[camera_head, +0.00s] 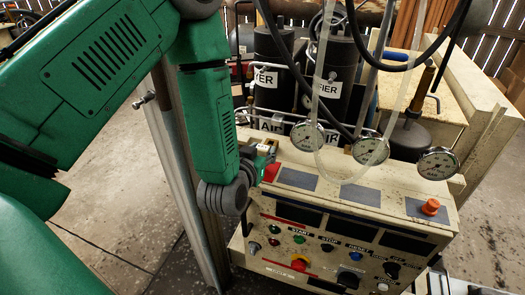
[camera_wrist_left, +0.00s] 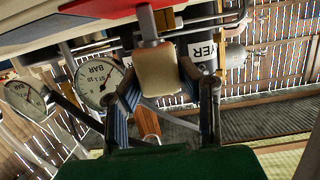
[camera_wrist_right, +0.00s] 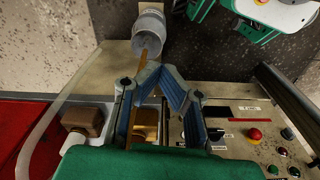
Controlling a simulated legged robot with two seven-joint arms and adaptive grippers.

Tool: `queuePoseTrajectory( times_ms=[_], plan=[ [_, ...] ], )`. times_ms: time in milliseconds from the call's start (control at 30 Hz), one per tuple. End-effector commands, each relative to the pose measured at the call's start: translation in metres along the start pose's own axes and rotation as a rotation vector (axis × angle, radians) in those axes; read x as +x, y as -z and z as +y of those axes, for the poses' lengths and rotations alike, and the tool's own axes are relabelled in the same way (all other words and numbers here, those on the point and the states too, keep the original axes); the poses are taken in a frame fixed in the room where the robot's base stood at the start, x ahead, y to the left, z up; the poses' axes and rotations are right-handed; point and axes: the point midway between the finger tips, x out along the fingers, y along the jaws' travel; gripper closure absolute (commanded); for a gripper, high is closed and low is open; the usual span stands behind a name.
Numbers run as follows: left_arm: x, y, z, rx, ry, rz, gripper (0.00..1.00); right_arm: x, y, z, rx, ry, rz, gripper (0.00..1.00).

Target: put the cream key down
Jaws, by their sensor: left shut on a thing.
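The cream key is a pale block (camera_wrist_left: 157,72) with a grey stem above it in the left wrist view. My left gripper (camera_wrist_left: 157,85) is shut on it, with one finger on each side. In the head view my left gripper (camera_head: 258,165) is at the left end of the control box top (camera_head: 370,195), beside a small red part. The key cannot be made out there. My right gripper (camera_wrist_right: 160,75) shows only in its wrist view, above the panel. Its blue fingers lie close together at the tips. I cannot tell whether they meet or hold the brown strip behind them.
Black cylinders (camera_head: 278,70) stand further back. The front panel carries buttons, switches and a red stop button (camera_head: 300,263). An orange knob (camera_head: 431,207) sits on top at the right. A metal post (camera_head: 185,180) stands at the left.

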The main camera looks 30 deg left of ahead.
Motion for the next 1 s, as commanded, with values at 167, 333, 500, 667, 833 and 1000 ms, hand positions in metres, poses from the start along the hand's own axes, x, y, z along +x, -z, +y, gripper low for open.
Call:
queuePoseTrajectory(
  times_ms=[167, 333, 500, 667, 833, 1000],
  plan=[
    [0.001, -0.001, 0.000, 0.000, 0.000, -0.001, 0.48, 0.001, 0.000, 0.000, 0.000, 0.000, 0.000, 1.00],
    [0.000, -0.001, 0.000, 0.000, 0.000, 0.000, 0.48, 0.001, 0.000, 0.000, 0.000, 0.000, 0.000, 1.00],
    [-0.004, 0.001, 0.000, 0.001, -0.001, -0.003, 0.48, -0.001, 0.000, 0.000, 0.000, 0.000, 0.000, 1.00],
    [-0.030, 0.000, 0.000, 0.001, -0.001, -0.005, 0.48, -0.001, 0.000, 0.000, 0.000, 0.000, 0.000, 1.00],
    [-0.072, 0.000, 0.000, 0.002, -0.002, -0.006, 0.48, 0.000, 0.000, 0.000, 0.000, 0.000, 0.000, 1.00],
    [-0.103, 0.005, 0.000, 0.003, 0.000, -0.005, 0.48, -0.029, 0.002, 0.000, 0.000, 0.000, 0.000, 1.00]
  ],
)
